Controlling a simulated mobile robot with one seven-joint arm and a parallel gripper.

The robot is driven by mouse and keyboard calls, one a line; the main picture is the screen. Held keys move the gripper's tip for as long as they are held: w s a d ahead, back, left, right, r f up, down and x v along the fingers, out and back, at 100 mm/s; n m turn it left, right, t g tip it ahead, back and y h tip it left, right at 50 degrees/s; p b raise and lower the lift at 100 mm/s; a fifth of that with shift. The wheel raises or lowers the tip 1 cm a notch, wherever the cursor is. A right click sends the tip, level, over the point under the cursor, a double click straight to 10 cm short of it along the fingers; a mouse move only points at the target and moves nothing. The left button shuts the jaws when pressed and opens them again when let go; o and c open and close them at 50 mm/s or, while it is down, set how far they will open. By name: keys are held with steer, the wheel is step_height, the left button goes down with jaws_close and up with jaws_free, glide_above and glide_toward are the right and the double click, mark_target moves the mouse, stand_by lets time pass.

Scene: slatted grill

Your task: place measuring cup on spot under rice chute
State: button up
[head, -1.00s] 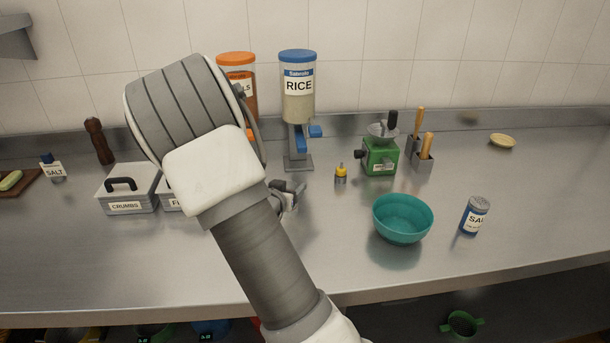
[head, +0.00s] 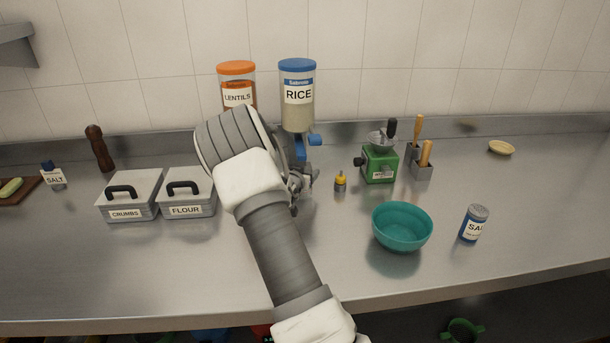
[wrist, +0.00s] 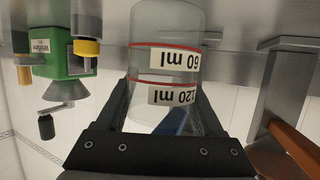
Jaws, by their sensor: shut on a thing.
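The clear measuring cup (wrist: 165,25) has red lines and labels reading 60 ml and 120 ml. In the wrist view, which is upside down, it stands between the fingers of my gripper (wrist: 166,95), which is shut on it. It looks upright. In the head view my gripper (head: 298,190) is in front of the rice dispenser's foot, and I cannot make out the cup there. The rice dispenser (head: 297,92) has a blue lid and a blue lever (head: 314,140). My arm and gripper hide the spot under its chute. I cannot tell whether the cup touches anything below.
The lentils dispenser (head: 238,95) stands just left. The flour box (head: 186,195) and crumbs box (head: 130,197) are further left. A small yellow-topped bottle (head: 340,182) and green grinder (head: 379,163) stand right, with a teal bowl (head: 402,227) in front.

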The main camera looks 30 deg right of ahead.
steer(key=shift+f, duration=0.35)
steer(key=shift+f, duration=0.1)
steer(key=shift+f, duration=0.15)
steer(key=o, duration=1.4)
